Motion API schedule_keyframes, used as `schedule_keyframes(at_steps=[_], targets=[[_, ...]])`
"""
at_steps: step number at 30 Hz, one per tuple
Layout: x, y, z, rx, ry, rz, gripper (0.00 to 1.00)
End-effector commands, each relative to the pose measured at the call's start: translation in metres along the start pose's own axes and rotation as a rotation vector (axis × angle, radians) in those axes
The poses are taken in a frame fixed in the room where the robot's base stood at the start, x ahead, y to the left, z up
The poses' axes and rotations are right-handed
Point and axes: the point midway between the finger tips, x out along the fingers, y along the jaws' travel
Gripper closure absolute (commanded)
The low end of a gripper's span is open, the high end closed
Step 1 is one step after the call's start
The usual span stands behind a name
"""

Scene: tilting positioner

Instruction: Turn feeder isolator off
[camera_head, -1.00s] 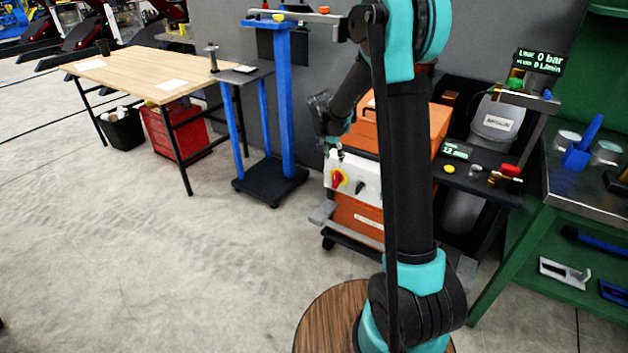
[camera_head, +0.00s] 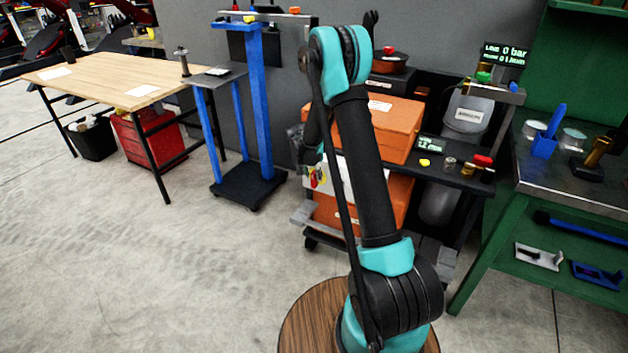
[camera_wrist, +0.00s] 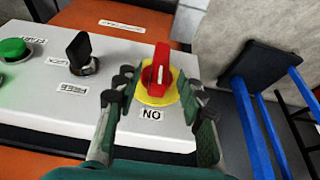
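The feeder isolator is a red rotary handle on a round yellow plate (camera_wrist: 157,84), on the white panel of the orange cabinet. Its red grip stands upright in the wrist view, with an upside-down "ON" label just below it. My gripper (camera_wrist: 160,84) is open, with one finger on each side of the red handle and small gaps between. Whether a fingertip touches the yellow plate's edge, I cannot tell. In the head view the isolator (camera_head: 319,178) shows small and partly covered by my arm, and my fingers are hidden.
On the same panel (camera_wrist: 60,110) are a black knob (camera_wrist: 79,50) with labels around it and a green button (camera_wrist: 14,47). A blue-legged stand (camera_head: 262,110) is left of the cabinet. A green bench (camera_head: 500,220) is on the right. Open floor lies front left.

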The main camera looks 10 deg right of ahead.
Motion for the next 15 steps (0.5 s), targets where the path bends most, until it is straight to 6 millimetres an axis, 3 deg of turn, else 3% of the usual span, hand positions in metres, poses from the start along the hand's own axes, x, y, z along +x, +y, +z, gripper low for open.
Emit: schedule_keyframes(at_steps=[6,15], targets=[[0.028,0.0,-0.001,0.002,0.0,0.0,0.6],[0.038,0.0,0.0,0.0,0.0,0.0,0.6]])
